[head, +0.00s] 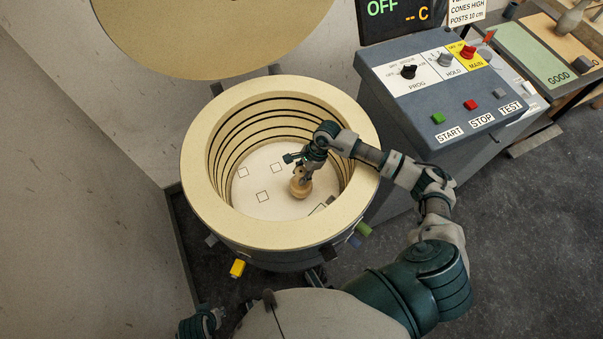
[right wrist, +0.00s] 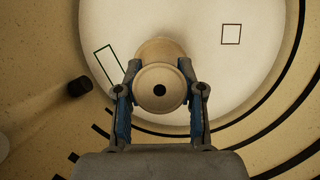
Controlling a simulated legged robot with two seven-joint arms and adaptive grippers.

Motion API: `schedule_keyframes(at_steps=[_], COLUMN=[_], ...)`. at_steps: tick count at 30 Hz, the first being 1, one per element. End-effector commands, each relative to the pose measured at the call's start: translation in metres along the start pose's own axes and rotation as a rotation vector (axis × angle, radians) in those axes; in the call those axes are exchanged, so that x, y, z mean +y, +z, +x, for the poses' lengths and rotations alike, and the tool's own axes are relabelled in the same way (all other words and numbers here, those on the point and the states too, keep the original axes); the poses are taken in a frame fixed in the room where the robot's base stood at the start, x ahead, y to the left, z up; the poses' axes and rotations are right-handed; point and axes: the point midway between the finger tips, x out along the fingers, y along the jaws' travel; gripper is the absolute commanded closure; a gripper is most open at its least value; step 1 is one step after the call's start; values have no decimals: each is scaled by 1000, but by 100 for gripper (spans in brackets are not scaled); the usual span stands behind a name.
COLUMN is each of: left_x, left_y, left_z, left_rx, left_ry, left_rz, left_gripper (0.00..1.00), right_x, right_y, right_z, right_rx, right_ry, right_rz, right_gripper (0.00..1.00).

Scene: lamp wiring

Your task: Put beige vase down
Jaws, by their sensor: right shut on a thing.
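The beige vase (head: 300,188) is inside the round kiln (head: 202,205), low over its pale floor (head: 247,183). My right gripper (head: 303,174) reaches down into the kiln and is shut on the vase. In the right wrist view the fingers (right wrist: 160,92) sit on both sides of the vase's neck, and its round top with a dark hole (right wrist: 160,75) faces the camera. I cannot tell whether the vase's base touches the floor. Part of my left arm shows at the bottom left of the head view; its fingers are not clear.
Small outlined squares (right wrist: 231,34) and a green-outlined rectangle (right wrist: 107,67) mark the kiln floor. The kiln's ringed wall surrounds the gripper. The round lid (head: 210,35) is raised behind. A control panel (head: 450,85) stands at right. The floor's left part is clear.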

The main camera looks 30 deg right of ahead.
Motion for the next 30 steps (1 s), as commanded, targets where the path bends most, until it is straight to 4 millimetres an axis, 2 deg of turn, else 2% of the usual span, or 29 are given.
schedule_keyframes(at_steps=[6, 7, 9, 10, 22, 26, 30], left_x=[0, 0, 0, 0, 1, 0, 2], left_y=[0, 0, -1, -1, -2, 5, 9], left_z=[0, 0, -2, -2, -2, 22, 51], left_rx=[1, 1, 3, 3, 7, -12, -18], left_ry=[0, 0, 0, 0, 2, 2, 3], left_rz=[-1, -1, -1, -1, -1, 4, 6], left_gripper=[60, 60, 60, 60, 60, 60, 60], right_x=[-1, 0, 0, 0, -1, -1, -1], right_y=[-3, -3, -3, -3, 0, 0, -1], right_z=[-1, 0, -1, -1, -6, -22, -47], right_rx=[-2, -1, -1, -1, 2, 1, 1], right_ry=[-2, 0, 0, 0, -1, -3, -5], right_rz=[1, 1, 1, 1, 0, 0, -1], right_gripper=[100, 60, 42, 37, 37, 37, 37])
